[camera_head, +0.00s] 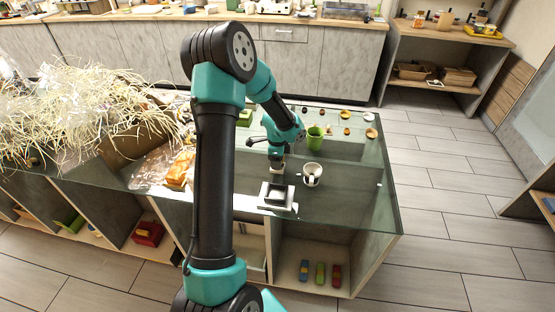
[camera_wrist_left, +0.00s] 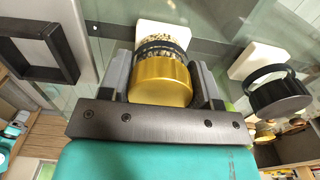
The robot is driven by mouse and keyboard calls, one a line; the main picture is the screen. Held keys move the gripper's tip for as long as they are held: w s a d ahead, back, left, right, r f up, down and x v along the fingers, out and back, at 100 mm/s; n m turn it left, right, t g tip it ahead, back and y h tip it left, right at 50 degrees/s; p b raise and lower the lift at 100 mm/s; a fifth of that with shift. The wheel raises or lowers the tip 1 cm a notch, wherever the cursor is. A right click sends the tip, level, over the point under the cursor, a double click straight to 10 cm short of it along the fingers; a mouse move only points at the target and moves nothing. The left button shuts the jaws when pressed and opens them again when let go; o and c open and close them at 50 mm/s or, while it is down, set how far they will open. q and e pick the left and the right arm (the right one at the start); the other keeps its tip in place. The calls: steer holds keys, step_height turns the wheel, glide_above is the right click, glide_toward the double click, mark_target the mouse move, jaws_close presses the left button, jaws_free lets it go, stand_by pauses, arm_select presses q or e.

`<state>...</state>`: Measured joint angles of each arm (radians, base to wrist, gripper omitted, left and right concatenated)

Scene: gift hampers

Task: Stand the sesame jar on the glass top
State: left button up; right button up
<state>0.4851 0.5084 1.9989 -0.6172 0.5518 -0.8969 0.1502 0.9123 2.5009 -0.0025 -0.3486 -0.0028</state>
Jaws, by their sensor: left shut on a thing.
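The sesame jar (camera_wrist_left: 161,78), with a gold lid and a black-and-white patterned band, sits between the fingers of my left gripper (camera_wrist_left: 162,90) in the left wrist view. The gripper is shut on it, with one finger on each side. In the head view my left gripper (camera_head: 277,160) points down over the glass top (camera_head: 345,207), left of a white mug. The jar is small and hard to make out there. I cannot tell whether its base touches the glass. My right gripper is not in view.
A white mug (camera_head: 312,175) and a green cup (camera_head: 315,138) stand to the right of the gripper. A grey and white square object (camera_head: 278,196) is close in front. A pale straw-like heap (camera_head: 75,115) fills the left. Clear glass lies at the right front.

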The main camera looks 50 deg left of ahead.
arm_select(q)
steer(key=o, duration=1)
steer(key=shift+f, duration=0.1)
step_height(320, 180, up, 12)
steer(key=shift+r, duration=0.15)
stand_by(0.3)
